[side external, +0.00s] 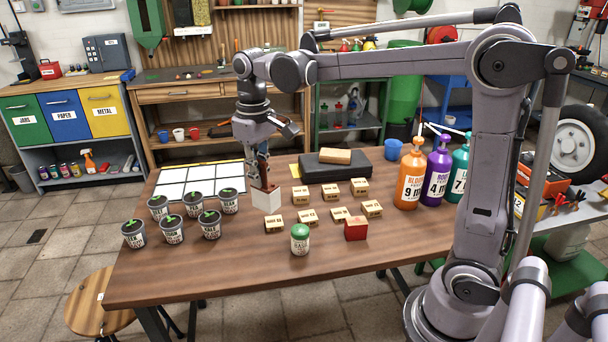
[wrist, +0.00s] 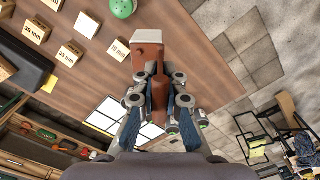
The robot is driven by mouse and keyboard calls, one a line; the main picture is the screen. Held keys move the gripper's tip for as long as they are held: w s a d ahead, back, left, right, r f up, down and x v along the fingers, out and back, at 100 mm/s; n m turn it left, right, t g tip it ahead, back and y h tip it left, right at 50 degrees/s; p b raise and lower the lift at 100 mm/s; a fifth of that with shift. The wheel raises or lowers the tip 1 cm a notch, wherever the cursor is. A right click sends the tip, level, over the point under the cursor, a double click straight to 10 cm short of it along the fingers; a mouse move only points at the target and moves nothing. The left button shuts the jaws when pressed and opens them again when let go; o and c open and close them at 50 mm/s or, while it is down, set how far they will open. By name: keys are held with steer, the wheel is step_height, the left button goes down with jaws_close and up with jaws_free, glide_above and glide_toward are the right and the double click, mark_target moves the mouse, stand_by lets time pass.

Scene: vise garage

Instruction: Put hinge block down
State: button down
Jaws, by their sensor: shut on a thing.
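The hinge block is a reddish-brown piece with a pale white block at its far end. In the wrist view its brown part (wrist: 147,58) extends forward from between my fingers. In the side view its white end (side external: 267,201) is lowest, at or just above the wooden table (side external: 180,268); I cannot tell whether it touches. My gripper (side external: 264,179) points down above it and is shut on the brown part; the fingers (wrist: 160,92) hide some of it.
A white-squared board (side external: 200,181) and several seedling pots (side external: 172,231) are to the left. Several labelled wooden blocks (side external: 307,217) lie close on the right. A green-lidded jar (side external: 300,240) and red block (side external: 355,228) stand in front. A dark slab (side external: 345,170) is behind.

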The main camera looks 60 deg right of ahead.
steer(key=s+d+m, duration=0.3)
steer(key=d, duration=0.7)
steer(key=s+d+m, duration=0.3)
steer(key=d, duration=0.7)
steer(key=s+d+m, duration=0.3)
steer(key=d, duration=0.7)
steer(key=w+a+f, duration=0.2)
steer(key=w+f, duration=0.3)
steer(key=f, duration=0.3)
steer(key=w+a+f, duration=0.3)
steer(key=w+f, duration=0.2)
steer(key=f, duration=0.3)
steer(key=shift+a, duration=0.35)
steer(key=shift+f, duration=0.2)
steer(key=c, duration=1.4)
jaws_free()
steer(key=shift+c, duration=0.2)
